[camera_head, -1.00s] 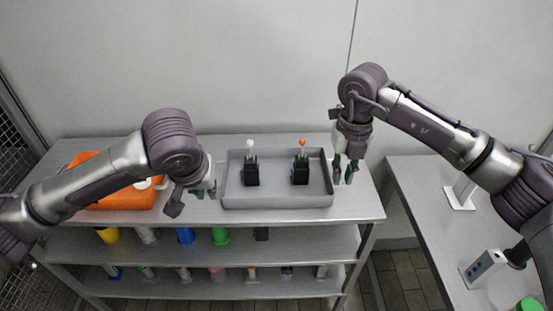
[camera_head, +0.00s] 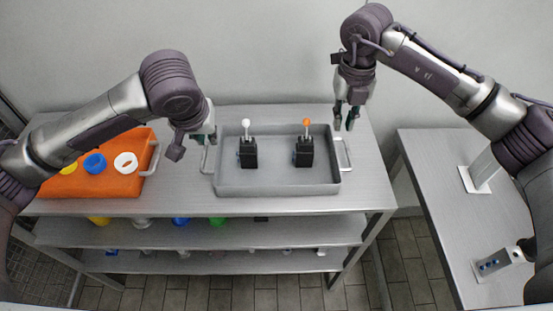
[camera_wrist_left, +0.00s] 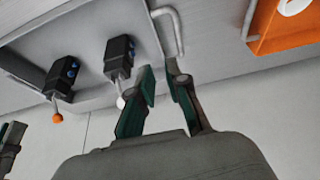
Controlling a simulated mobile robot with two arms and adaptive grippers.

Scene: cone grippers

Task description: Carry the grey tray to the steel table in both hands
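The grey tray (camera_head: 278,190) lies on the shelved bench's top, with two black blocks in it. One block (camera_head: 247,154) carries a white-tipped lever, the other (camera_head: 304,153) an orange-tipped one. My left gripper (camera_head: 208,136) is by the tray's left handle (camera_head: 205,160). In the left wrist view its fingers (camera_wrist_left: 161,68) are apart, with the handle (camera_wrist_left: 168,22) just beyond the tips and nothing gripped. My right gripper (camera_head: 344,122) is open and empty above and behind the right handle (camera_head: 345,154). A steel table (camera_head: 440,190) stands at the right.
An orange tray (camera_head: 108,188) with coloured rings is left of the grey tray; it also shows in the left wrist view (camera_wrist_left: 280,36). The right table holds a white stand (camera_head: 479,180) and a grey device (camera_head: 497,264). A floor gap separates bench and table.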

